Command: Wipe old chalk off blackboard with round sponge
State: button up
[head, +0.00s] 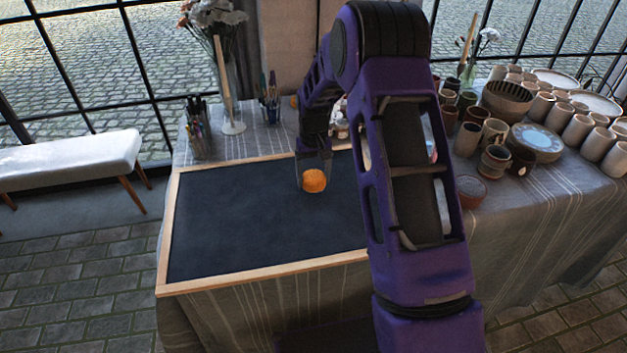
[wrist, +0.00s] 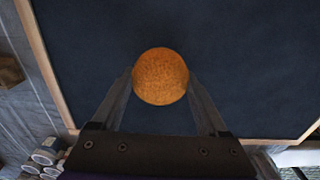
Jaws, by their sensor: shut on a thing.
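The blackboard (head: 240,222) lies flat on the cloth-covered table in a light wooden frame. Its dark surface also fills most of the wrist view (wrist: 250,60). I cannot make out clear chalk marks, only a faint uneven tone. The round orange sponge (head: 314,181) is over the right-middle part of the board. My gripper (head: 313,172) is shut on the sponge, with one finger on each side of it. The sponge (wrist: 160,76) shows between both fingertips in the wrist view. I cannot tell whether it touches the board. My arm hides the board's right part.
Cups, pots and plates (head: 538,142) crowd the table's right side. A pen holder (head: 200,130), a flower vase (head: 229,95) and another holder of tools (head: 270,108) stand behind the board. A white bench (head: 70,162) is at the left. The board's left half is clear.

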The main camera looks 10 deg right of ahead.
jog(key=shift+r+p, duration=1.4)
jog(key=shift+r, duration=1.2)
